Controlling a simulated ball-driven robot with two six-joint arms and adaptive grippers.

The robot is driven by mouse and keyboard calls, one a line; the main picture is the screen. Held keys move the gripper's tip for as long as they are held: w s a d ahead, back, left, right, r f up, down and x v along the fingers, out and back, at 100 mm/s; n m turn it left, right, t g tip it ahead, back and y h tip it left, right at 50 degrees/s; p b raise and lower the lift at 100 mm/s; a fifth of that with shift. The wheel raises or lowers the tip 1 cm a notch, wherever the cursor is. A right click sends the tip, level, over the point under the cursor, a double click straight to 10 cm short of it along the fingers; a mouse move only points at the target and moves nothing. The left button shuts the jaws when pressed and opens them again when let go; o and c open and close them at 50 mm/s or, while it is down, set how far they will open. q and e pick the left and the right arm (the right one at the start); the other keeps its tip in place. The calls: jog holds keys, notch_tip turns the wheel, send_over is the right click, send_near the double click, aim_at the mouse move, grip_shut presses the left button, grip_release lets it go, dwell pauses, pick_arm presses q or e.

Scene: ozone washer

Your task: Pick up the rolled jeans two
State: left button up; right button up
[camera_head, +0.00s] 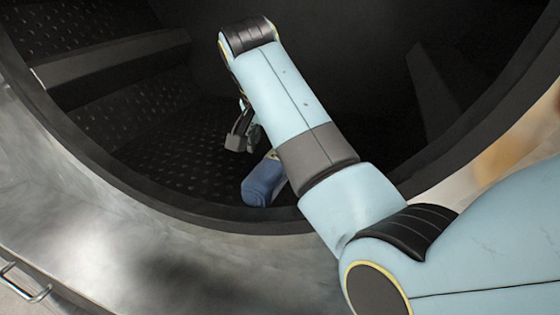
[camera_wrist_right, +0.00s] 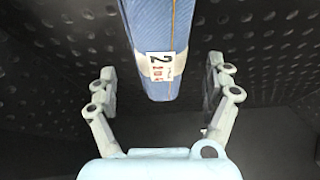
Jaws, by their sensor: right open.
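The rolled jeans (camera_head: 263,183) are a blue roll lying inside the dark washer drum, near its front rim, partly hidden behind my right arm. In the right wrist view the rolled jeans (camera_wrist_right: 160,50) run down from the top edge and carry a white band with a label reading "2". My right gripper (camera_head: 240,138) is inside the drum by the roll. In the wrist view my right gripper (camera_wrist_right: 160,88) is open, with one finger on each side of the labelled end and a gap on both sides. My left gripper is not in view.
The perforated drum wall (camera_head: 150,120) surrounds the roll, with a raised paddle (camera_head: 110,60) at the left and another (camera_head: 440,95) at the right. The round dark rim (camera_head: 180,212) curves below my arm. A metal handle (camera_head: 25,283) sits at the lower left.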

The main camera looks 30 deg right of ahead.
jog(key=x, duration=0.5)
jog(key=shift+a+f, duration=0.1)
jog(key=shift+f, duration=0.1)
jog(key=shift+w+f, duration=0.1)
jog(key=shift+f, duration=0.25)
jog(key=shift+c, duration=0.6)
jog(key=c, duration=0.4)
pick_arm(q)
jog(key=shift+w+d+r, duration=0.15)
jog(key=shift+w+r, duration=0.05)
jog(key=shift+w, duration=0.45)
pick_arm(e)
jog(key=shift+r, duration=0.15)
jog(key=c, duration=1.1)
